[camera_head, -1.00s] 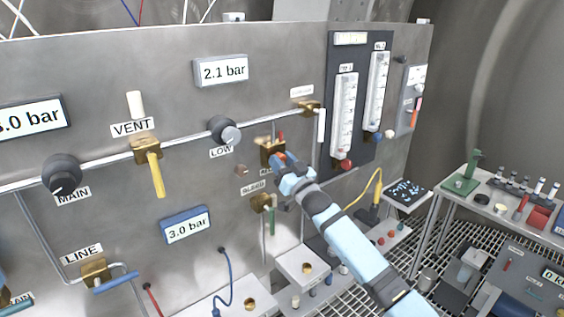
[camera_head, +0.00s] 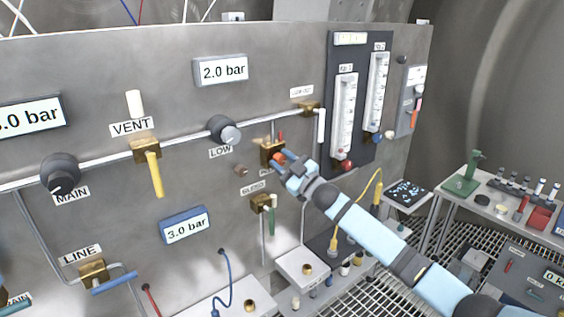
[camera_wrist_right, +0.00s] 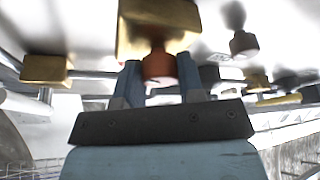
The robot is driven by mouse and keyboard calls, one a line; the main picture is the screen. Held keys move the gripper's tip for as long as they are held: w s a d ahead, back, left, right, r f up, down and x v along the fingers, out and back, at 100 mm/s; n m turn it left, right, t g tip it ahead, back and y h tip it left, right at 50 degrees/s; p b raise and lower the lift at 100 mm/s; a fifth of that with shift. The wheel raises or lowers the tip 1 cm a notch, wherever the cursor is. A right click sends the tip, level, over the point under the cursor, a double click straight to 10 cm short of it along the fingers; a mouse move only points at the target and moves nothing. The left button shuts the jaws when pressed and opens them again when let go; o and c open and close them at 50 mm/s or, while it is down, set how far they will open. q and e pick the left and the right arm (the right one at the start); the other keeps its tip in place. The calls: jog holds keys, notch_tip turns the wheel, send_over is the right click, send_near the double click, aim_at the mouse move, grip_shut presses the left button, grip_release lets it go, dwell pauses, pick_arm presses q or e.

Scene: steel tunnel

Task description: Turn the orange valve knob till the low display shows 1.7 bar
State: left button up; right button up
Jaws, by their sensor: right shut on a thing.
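The orange valve knob (camera_head: 279,158) sits on a brass block on the grey panel, right of the LOW regulator. It also shows in the right wrist view (camera_wrist_right: 159,66) between my fingers. My right gripper (camera_head: 286,164) is shut on the knob, its two blue fingers on either side of it. The low display (camera_head: 221,71), above the LOW regulator, reads 2.0 bar. My left gripper is not in view.
The black LOW regulator knob (camera_head: 223,131) is left of the valve. A brass valve with a green handle (camera_head: 271,218) hangs just below. Two flow tubes with a red knob (camera_head: 345,166) stand to the right. A lower display (camera_head: 186,225) reads 3.0 bar.

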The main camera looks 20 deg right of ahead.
jog(key=shift+n+g, duration=0.3)
jog(key=shift+n, duration=0.5)
jog(key=shift+y, duration=0.3)
jog(key=o, duration=0.9)
jog(key=shift+s+d+f, duration=0.25)
jog(key=shift+s, duration=0.05)
jog(key=b+v, duration=0.1)
jog(key=v, duration=0.3)
jog(key=b+v, duration=0.1)
jog(key=v, duration=0.3)
jog(key=b+v, duration=0.1)
jog(key=v, duration=0.4)
jog(key=shift+r, duration=0.25)
